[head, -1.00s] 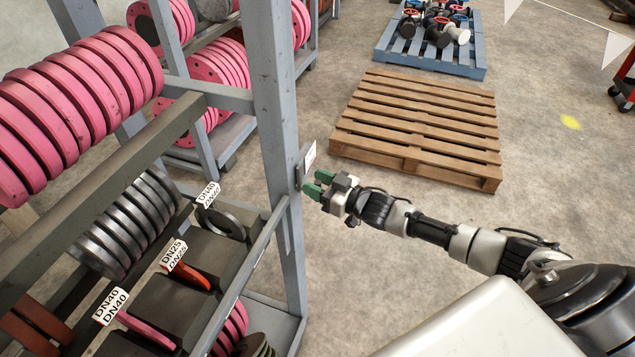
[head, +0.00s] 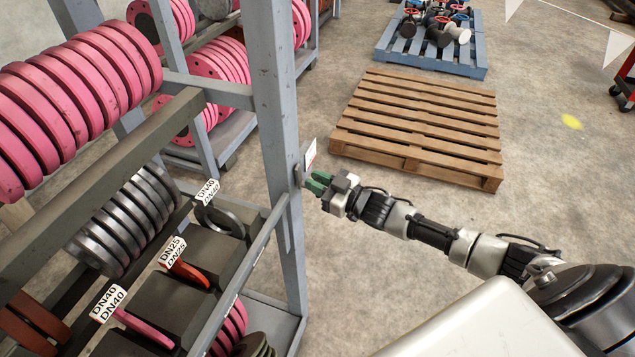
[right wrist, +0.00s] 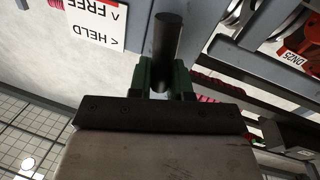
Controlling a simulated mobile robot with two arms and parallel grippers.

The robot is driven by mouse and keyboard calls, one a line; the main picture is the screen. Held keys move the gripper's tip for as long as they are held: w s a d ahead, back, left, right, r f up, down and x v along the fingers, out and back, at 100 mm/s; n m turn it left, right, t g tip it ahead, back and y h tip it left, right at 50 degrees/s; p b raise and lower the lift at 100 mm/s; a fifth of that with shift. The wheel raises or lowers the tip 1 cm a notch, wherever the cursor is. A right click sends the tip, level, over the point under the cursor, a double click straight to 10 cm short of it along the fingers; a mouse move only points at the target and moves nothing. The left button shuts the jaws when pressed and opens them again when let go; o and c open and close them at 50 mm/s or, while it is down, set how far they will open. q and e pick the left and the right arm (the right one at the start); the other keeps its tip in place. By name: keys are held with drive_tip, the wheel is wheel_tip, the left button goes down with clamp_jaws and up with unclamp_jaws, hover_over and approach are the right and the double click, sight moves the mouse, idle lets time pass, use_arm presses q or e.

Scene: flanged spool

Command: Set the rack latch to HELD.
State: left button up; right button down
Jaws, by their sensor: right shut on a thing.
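The rack latch (head: 299,174) is a dark piece on the grey rack post, small in the head view and partly hidden by my fingers. In the right wrist view its dark bar-like handle (right wrist: 168,42) stands between the green fingertips. My right gripper (head: 314,183) is shut on this handle, and the green fingers also show in the right wrist view (right wrist: 167,75). A white sign (head: 309,154) is fixed beside the latch. In the right wrist view the sign (right wrist: 88,20) appears upside down and reads FREE and HELD with arrows. My left gripper is not in view.
The rack post (head: 277,120) stands directly left of my right gripper. Shelves hold pink flanges (head: 75,105), metal flanges (head: 125,222) and tagged bins. A wooden pallet (head: 420,125) lies on the floor behind the gripper.

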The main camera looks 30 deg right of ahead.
drive_tip(key=n+b, duration=0.2)
drive_tip(key=n, duration=0.1)
drive_tip(key=f+n+b, duration=0.1)
drive_tip(key=shift+s+a+n+y, duration=0.35)
drive_tip(key=shift+a+n+y, duration=0.05)
drive_tip(key=n+b, duration=0.2)
drive_tip(key=n+y+b, duration=0.1)
drive_tip(key=n, duration=0.1)
drive_tip(key=shift+s+a+f, duration=0.2)
drive_tip(key=shift+a+f, duration=0.05)
drive_tip(key=shift+f, duration=0.05)
drive_tip(key=n+b, duration=0.2)
drive_tip(key=f+n+y+b, duration=0.1)
drive_tip(key=n+b, duration=0.1)
drive_tip(key=n, duration=0.1)
drive_tip(key=shift+s+a, duration=0.1)
drive_tip(key=shift+s, duration=0.05)
drive_tip(key=shift+f+n+g+y+b, duration=0.1)
drive_tip(key=shift+n+g+y+b, duration=0.45)
drive_tip(key=shift+n+b, duration=1.3)
drive_tip(key=shift+a+n+p, duration=0.1)
drive_tip(key=shift+n+p, duration=0.25)
drive_tip(key=shift+n, duration=0.1)
drive_tip(key=c, duration=1.1)
unclamp_jaws()
drive_tip(key=shift+o, duration=0.2)
drive_tip(key=shift+s, duration=0.1)
